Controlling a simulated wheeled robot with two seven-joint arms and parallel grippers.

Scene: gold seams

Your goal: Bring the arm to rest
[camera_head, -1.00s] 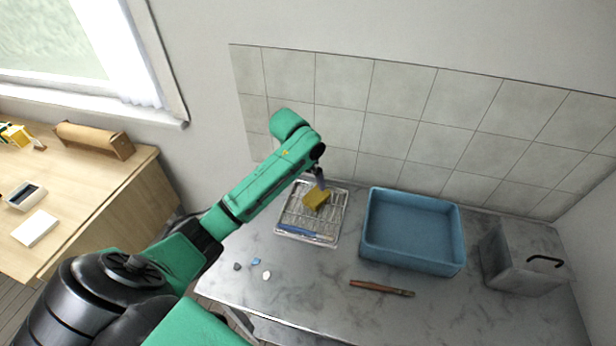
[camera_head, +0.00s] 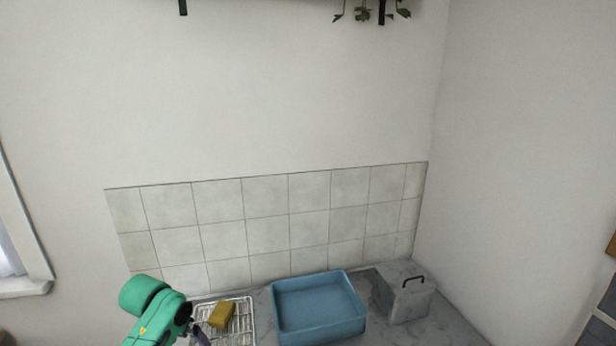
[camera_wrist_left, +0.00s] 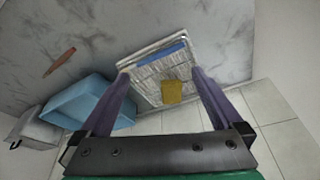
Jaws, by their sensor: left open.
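My left arm (camera_head: 156,312) comes in at the bottom left of the head view. My left gripper (camera_head: 199,336) is partly cut off by the lower edge there, close to the wire rack (camera_head: 243,338). In the left wrist view my left gripper (camera_wrist_left: 160,73) has its two purple fingers spread, with nothing held between them. A yellow sponge-like block (camera_head: 221,314) lies on the rack. It also shows in the left wrist view (camera_wrist_left: 172,92), apart from both fingers. My right gripper is in neither view.
A blue basin (camera_head: 318,308) stands right of the rack. A grey box with a black handle (camera_head: 406,298) stands further right. A blue strip (camera_wrist_left: 160,54) lies on the rack and a reddish-brown stick (camera_wrist_left: 60,62) on the marble counter. A tiled wall (camera_head: 267,231) stands behind.

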